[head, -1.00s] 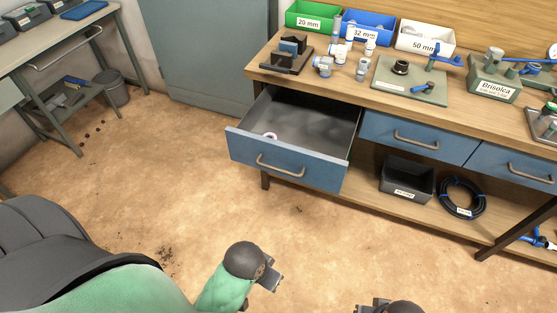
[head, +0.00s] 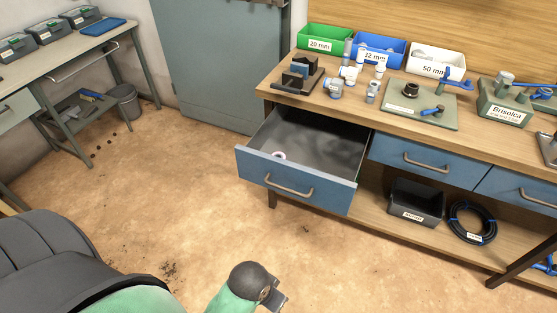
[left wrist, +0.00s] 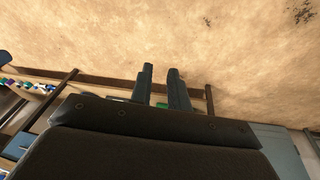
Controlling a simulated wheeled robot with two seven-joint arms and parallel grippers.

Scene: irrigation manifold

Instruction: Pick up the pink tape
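The pink tape (head: 279,156) is a small white-and-pink ring in the open blue drawer (head: 295,187), near the drawer's front left corner. The drawer front hides part of it. My left gripper (head: 282,301) is at the bottom of the head view, well apart from the drawer and in front of it. In the left wrist view its two dark fingers (left wrist: 161,72) stand apart with nothing between them. My right gripper is not in view.
The workbench (head: 340,107) carries a green bin (head: 324,38), a blue bin (head: 378,50), a white bin (head: 434,62) and several fittings. A black crate (head: 416,203) and a coiled hose (head: 472,222) are on its lower shelf. The floor before the drawer is clear.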

